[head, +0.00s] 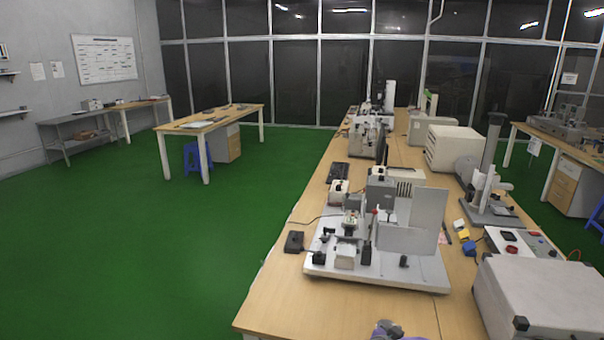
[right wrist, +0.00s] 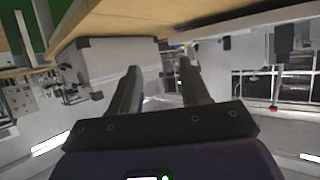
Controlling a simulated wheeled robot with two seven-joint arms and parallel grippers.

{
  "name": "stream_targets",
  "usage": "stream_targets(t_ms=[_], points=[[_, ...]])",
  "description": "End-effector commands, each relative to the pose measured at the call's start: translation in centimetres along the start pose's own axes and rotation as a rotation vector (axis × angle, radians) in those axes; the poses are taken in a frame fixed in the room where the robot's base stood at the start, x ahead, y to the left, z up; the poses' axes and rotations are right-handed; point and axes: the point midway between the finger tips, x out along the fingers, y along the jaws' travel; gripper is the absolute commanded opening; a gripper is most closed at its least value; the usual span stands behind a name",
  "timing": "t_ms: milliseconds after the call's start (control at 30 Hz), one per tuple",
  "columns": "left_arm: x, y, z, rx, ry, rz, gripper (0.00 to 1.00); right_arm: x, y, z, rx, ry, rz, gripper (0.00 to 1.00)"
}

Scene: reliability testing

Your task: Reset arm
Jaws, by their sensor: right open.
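My right gripper (right wrist: 159,70) shows in the right wrist view with its two dark fingers apart and nothing between them. A table edge and a pale grey box lie beyond the fingers, and that view appears upside down. In the head view a small dark grey and purplish part shows at the bottom edge over the table; I cannot tell exactly what it is. My left gripper is in neither view.
A long wooden table (head: 290,297) carries a test rig on a white base (head: 400,277), a black mouse (head: 294,242), a grey case (head: 540,300) and a grey column stand (head: 492,213). Green floor (head: 130,240) at left is clear. A desk (head: 225,118) stands farther back.

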Motion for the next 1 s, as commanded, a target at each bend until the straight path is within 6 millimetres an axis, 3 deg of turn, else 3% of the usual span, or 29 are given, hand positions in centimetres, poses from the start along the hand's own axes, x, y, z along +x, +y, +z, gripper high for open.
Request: stream_targets(t_ms=[167,333,467,600,700,800,900,1000], points=[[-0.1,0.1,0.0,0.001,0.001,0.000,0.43,0.2,0.0,6.0,-0.074,-0.101,-0.139,0.46],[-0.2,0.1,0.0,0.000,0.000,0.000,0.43,-1.5,0.7,14.2,-0.152,-0.291,-0.306,0.46],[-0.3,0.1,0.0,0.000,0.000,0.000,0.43,-5.5,2.9,22.3,-0.220,-0.533,-0.446,0.46],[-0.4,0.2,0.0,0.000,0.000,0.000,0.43,-11.9,6.7,29.6,-0.283,-0.825,-0.561,0.46],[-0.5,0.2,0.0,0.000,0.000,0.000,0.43,-16.3,9.4,32.8,-0.318,-1.003,-0.611,0.46],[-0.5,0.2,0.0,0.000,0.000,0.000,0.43,-19.8,11.5,34.6,-0.346,-1.131,-0.643,0.46],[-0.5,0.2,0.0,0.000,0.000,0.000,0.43,-21.9,12.9,35.4,-0.363,-1.207,-0.660,0.46],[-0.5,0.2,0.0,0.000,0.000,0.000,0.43,-22.7,13.4,35.7,-0.370,-1.237,-0.666,0.46]])
